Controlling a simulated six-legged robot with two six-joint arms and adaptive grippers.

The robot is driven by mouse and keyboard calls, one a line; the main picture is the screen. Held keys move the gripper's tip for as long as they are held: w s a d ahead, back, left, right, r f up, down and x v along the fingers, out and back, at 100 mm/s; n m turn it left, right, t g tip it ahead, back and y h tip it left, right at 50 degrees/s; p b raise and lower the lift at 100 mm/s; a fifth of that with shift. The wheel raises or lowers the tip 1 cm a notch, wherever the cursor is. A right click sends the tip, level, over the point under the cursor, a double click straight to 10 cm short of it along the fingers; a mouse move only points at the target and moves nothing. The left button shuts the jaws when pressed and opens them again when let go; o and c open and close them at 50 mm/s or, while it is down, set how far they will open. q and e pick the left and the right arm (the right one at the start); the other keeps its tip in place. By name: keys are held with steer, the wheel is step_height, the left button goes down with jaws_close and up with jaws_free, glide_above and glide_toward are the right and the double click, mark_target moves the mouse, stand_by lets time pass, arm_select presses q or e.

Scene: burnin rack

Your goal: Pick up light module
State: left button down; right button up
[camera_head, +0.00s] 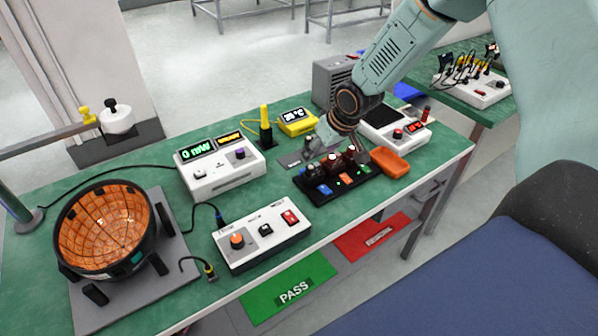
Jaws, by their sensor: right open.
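A black rack (318,200) on the green bench holds a row of small dark modules with coloured faces: a blue-faced module (325,189), an orange-faced module (345,179) and a green-faced module (363,169). I cannot tell which is the light module. My right gripper (331,152) reaches down from the upper right, open, at the back of the rack and close over the modules. It partly hides their tops, and I cannot tell if it touches one. My left gripper is out of view.
An orange tray (390,163) sits right of the rack. A white control box (262,236) is in front-left, a meter (219,172) behind it. A large orange-lined bowl (104,226) stands left. Green PASS (288,287) and red (371,237) panels lie below the front edge.

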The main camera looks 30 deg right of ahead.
mark_target(315, 166)
steer(key=shift+g, duration=0.3)
steer(key=f+b, duration=0.2)
steer(key=f, duration=0.1)
steer(key=w+d+f+b, duration=0.1)
steer(key=shift+f, duration=0.2)
steer(key=shift+w+f+b, duration=0.45)
steer(key=shift+f+b, duration=0.1)
steer(key=shift+b, duration=0.15)
steer(key=shift+w+a+f+b, duration=0.1)
steer(key=shift+w+f+b, duration=0.15)
steer(key=shift+b, duration=0.05)
steer(key=shift+b+x, duration=0.5)
steer(key=shift+x, duration=0.3)
steer(key=shift+w+f, duration=0.1)
steer(key=shift+w, duration=0.05)
